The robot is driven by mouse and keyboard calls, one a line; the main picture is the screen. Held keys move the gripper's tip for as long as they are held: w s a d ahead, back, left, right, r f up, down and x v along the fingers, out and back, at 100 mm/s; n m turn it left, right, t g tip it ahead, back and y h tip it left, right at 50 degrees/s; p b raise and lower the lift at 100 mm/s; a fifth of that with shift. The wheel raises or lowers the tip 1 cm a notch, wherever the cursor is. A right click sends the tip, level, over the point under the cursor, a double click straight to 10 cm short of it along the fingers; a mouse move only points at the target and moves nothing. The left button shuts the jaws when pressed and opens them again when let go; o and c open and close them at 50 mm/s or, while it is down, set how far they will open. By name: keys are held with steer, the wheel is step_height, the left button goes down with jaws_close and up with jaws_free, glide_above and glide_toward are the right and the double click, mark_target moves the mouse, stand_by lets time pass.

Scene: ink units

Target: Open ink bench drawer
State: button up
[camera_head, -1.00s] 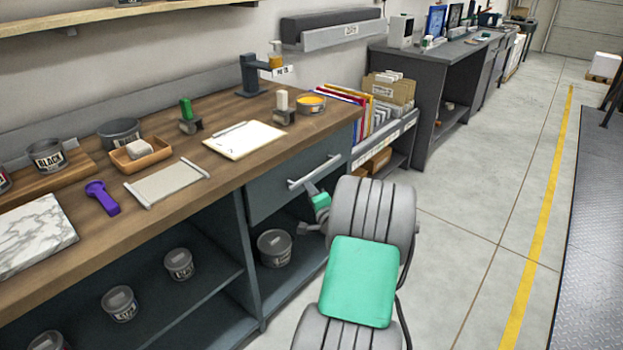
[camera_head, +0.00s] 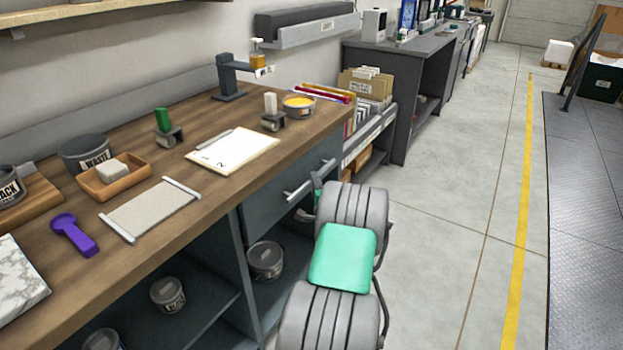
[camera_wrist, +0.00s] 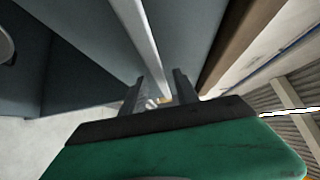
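The ink bench drawer (camera_head: 265,210) has a dark blue-grey front below the wooden bench top and looks closed in the head view. Its pale bar handle (camera_head: 297,193) runs along the front. My gripper (camera_head: 316,184) is at the handle's right part in the head view, partly hidden by my arm. In the wrist view the handle bar (camera_wrist: 143,40) runs down between the two dark fingers of my gripper (camera_wrist: 158,92). The fingers stand apart, with gaps beside the bar. Contact with the bar cannot be made out.
The bench top (camera_head: 215,185) holds a clipboard (camera_head: 232,148), an orange tray (camera_head: 113,178), a purple tool (camera_head: 75,235) and several cans. A grey can (camera_head: 265,260) stands on the open shelf below the drawer. A file rack (camera_head: 368,130) adjoins the bench. The floor (camera_head: 440,190) to the right is clear.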

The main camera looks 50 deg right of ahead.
steer(key=shift+x, duration=1.45)
steer(key=shift+c, duration=0.5)
jaws_close()
